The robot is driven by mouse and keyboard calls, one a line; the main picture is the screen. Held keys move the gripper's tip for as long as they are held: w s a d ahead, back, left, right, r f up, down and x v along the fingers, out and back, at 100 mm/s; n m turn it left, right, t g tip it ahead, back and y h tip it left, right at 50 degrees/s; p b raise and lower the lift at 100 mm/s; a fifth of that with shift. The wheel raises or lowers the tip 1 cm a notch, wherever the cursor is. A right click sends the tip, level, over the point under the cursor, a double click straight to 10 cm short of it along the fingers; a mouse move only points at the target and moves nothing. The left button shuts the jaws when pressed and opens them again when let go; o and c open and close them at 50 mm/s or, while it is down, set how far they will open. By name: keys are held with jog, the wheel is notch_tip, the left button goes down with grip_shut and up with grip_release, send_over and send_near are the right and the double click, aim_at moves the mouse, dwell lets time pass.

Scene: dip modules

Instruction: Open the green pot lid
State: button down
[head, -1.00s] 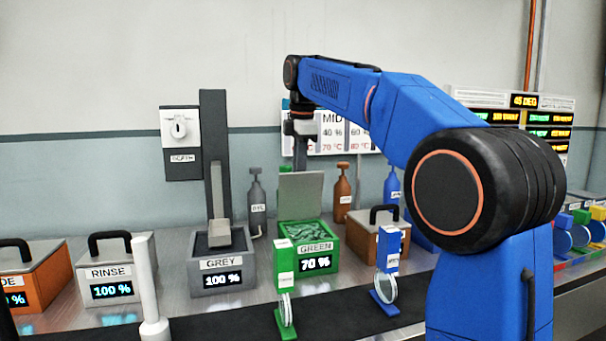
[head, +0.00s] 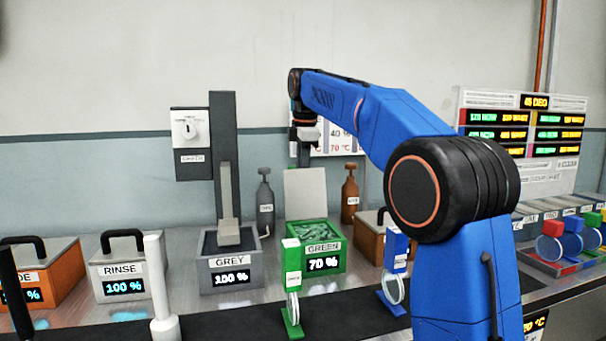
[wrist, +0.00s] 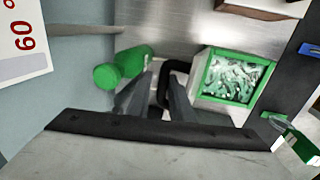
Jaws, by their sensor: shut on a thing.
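The green pot (head: 312,258) stands on the bench, open at the top, with green contents showing. It also shows in the wrist view (wrist: 201,84). Its pale grey lid (head: 306,192) stands upright along the pot's back edge in the head view. My gripper (wrist: 160,79) is behind the lid, its fingers shut on the black lid handle (wrist: 178,67) in the wrist view. In the head view the fingertips and handle are hidden behind the lid.
The grey pot (head: 231,273) with an upright arm is left of the green pot. A brown pot (head: 370,240) is to its right. Green (head: 292,284) and blue (head: 395,270) holders stand in front.

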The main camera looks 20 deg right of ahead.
jog(key=shift+w+f, duration=0.35)
jog(key=shift+w, duration=0.2)
jog(key=c, duration=1.8)
grip_release()
jog(key=shift+f, duration=0.1)
jog(key=shift+o, duration=0.2)
jog(key=shift+f, duration=0.1)
jog(key=s+r, duration=0.3)
jog(key=r, duration=1)
